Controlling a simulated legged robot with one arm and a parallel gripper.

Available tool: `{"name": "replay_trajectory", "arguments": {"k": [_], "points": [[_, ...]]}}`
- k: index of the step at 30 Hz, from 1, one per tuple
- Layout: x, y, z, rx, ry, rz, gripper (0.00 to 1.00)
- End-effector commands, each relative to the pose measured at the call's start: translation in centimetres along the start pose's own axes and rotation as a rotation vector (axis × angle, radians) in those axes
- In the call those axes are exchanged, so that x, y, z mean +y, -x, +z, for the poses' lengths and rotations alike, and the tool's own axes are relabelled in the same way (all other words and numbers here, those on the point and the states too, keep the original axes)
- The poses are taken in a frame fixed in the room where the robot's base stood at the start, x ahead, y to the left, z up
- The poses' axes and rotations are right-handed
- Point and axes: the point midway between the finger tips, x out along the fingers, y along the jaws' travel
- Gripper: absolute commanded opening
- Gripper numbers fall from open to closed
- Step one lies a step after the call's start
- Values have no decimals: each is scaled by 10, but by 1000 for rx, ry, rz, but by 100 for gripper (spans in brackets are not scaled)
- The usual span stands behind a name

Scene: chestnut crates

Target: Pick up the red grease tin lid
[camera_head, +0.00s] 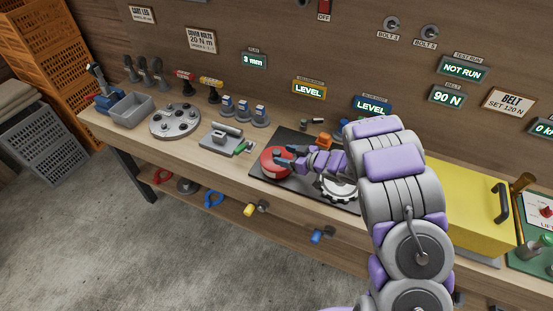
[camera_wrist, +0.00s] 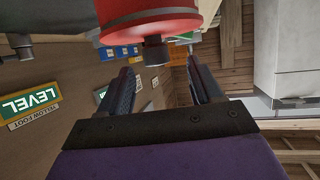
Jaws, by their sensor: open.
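The red grease tin lid (camera_head: 269,166) sits on the dark mat at the middle of the bench, as a round red top. My gripper (camera_head: 284,159) is at its right edge in the head view, with its fingers over part of it. In the wrist view the red lid (camera_wrist: 150,25) fills the top middle, with a dark knob (camera_wrist: 155,50) sticking out of it. My gripper (camera_wrist: 160,72) is open there and holds nothing. The knob lies near the gap between the fingertips; I cannot tell whether it is between them.
The dark mat (camera_head: 266,178) also holds a toothed disc (camera_head: 340,190) and an orange part (camera_head: 324,141). A grey tool with a green end (camera_head: 228,140) is left of the mat. A yellow box (camera_head: 465,210) stands at the right.

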Motion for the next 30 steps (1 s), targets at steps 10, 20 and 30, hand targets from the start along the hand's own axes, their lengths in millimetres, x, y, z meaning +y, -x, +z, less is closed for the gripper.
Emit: {"name": "replay_trajectory", "arguments": {"k": [10,20,30], "points": [[4,-25,2,3,3,1,65],[5,-58,4,0,1,2,65],[5,-57,4,0,1,2,46]]}}
